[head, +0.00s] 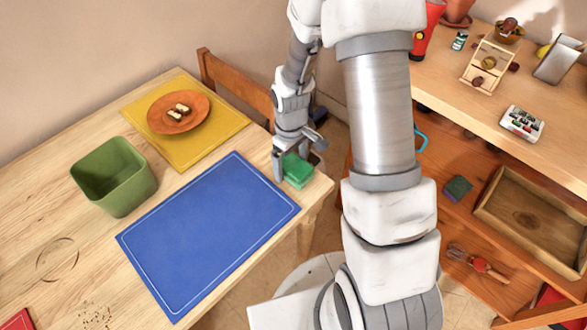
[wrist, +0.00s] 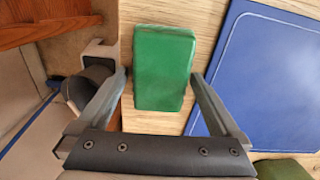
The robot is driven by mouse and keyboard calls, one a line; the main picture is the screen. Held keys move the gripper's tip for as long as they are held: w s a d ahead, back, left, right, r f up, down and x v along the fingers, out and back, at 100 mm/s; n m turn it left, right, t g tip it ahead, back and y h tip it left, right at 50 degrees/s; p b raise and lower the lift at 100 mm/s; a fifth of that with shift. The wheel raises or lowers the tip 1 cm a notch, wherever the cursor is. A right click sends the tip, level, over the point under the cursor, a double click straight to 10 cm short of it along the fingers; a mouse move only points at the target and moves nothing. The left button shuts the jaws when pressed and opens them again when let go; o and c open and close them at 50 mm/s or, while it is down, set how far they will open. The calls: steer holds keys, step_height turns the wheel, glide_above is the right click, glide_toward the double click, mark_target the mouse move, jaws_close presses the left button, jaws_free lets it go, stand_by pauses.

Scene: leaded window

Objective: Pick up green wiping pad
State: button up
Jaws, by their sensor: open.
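The green wiping pad (head: 298,171) lies on the wooden table near its right corner, beside the blue placemat. It also shows in the wrist view (wrist: 163,68) as a green block between my finger tips. My gripper (head: 298,160) is above the pad, pointing down. In the wrist view my gripper (wrist: 160,75) is open, with one finger on each side of the pad.
A blue placemat (head: 208,232) lies left of the pad. A green bin (head: 114,178) and a yellow placemat (head: 213,143) with an orange plate (head: 160,115) are further left. A wooden chair (head: 232,88) stands behind the table. A wooden shelf unit (head: 480,130) with several items is at right.

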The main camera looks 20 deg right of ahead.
mark_target(291, 162)
steer(key=shift+c, duration=0.3)
steer(key=c, duration=1.1)
steer(key=shift+r, duration=0.1)
steer(key=shift+c, duration=0.2)
steer(key=shift+r, duration=0.6)
step_height(291, 162, up, 3)
steer(key=shift+w+f+p, duration=0.1)
steer(key=shift+p, duration=0.45)
steer(key=s+d+r+p, duration=0.2)
steer(key=s+d+r, duration=0.4)
steer(key=d, duration=0.4)
steer(key=shift+r, duration=0.45)
